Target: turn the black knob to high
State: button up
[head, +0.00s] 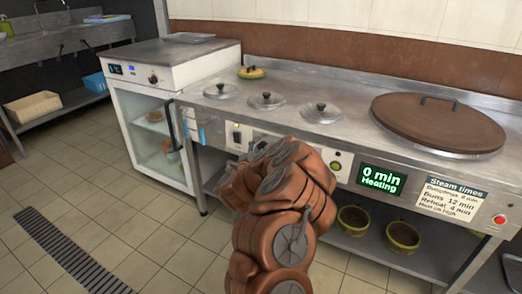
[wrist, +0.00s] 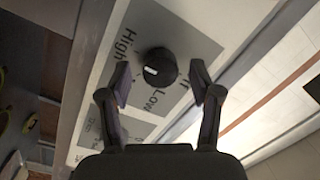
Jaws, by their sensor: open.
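The black knob (wrist: 160,67) sits on a pale panel in the wrist view. Its short white mark is on its left side, tilted slightly down in the picture. The label "High" (wrist: 123,45) is left of the knob and the label "Low" (wrist: 152,103) is below it. A third, partly covered label is at the right. My gripper (wrist: 161,82) is open, its two fingers spread on either side of the knob's lower part, with visible gaps. In the head view my brown arm reaches to the counter front and hides the gripper.
The steel counter (head: 340,95) holds several small lids and a big brown lid (head: 438,122). A green display (head: 382,180) reads "0 min Heating". A red button (head: 499,219) is at the far right. Bowls (head: 354,218) stand on the shelf below. The tiled floor at left is clear.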

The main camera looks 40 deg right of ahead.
jog(key=shift+a, duration=0.1)
jog(key=v, duration=1.1)
jog(key=shift+s+a, duration=0.15)
jog(key=shift+a, duration=0.25)
dwell(0.6)
